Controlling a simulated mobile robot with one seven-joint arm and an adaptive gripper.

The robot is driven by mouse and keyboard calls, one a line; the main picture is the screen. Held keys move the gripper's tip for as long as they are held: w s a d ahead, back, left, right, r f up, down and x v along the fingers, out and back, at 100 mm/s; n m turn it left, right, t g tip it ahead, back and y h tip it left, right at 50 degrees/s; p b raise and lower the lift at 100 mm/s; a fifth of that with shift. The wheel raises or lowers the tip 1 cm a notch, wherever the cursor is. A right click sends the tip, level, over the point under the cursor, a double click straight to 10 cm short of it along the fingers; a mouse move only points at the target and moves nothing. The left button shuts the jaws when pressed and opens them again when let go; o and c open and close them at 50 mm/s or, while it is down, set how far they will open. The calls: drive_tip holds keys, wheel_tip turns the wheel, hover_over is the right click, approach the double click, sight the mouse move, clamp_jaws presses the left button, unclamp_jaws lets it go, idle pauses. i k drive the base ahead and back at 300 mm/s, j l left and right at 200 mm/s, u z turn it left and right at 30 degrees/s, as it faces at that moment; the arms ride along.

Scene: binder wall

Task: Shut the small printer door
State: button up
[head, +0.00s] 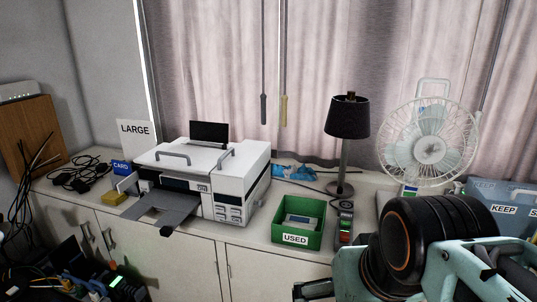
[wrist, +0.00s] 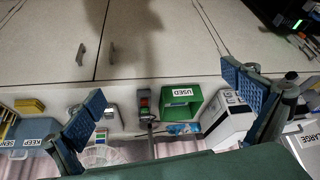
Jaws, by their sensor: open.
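The white printer (head: 205,180) stands on the cabinet top, left of centre in the head view. A dark grey flap (head: 160,207) sticks out low at its front, and a small pale panel (head: 127,183) stands out at its left front corner; I cannot tell for sure which is the small door. The upside-down wrist view shows part of the printer (wrist: 229,117) beside my right finger, its front flap hidden. My gripper (wrist: 163,83) is open with nothing between its blue fingers, apart from the printer. My arm fills the head view's lower right.

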sight(126, 183)
drive_tip(key=i+j+u, duration=0.1)
drive_tip(key=j+u, duration=0.15)
drive_tip(key=u, duration=0.2)
drive_tip(key=i+j+u, duration=0.15)
drive_tip(key=u, duration=0.3)
drive_tip(key=i+j+u, duration=0.35)
drive_tip(key=i+j, duration=0.35)
drive_tip(key=i+j+z, duration=0.4)
drive_tip(key=j+z, duration=0.25)
drive_tip(key=i+l+u, duration=0.1)
drive_tip(key=u, duration=0.6)
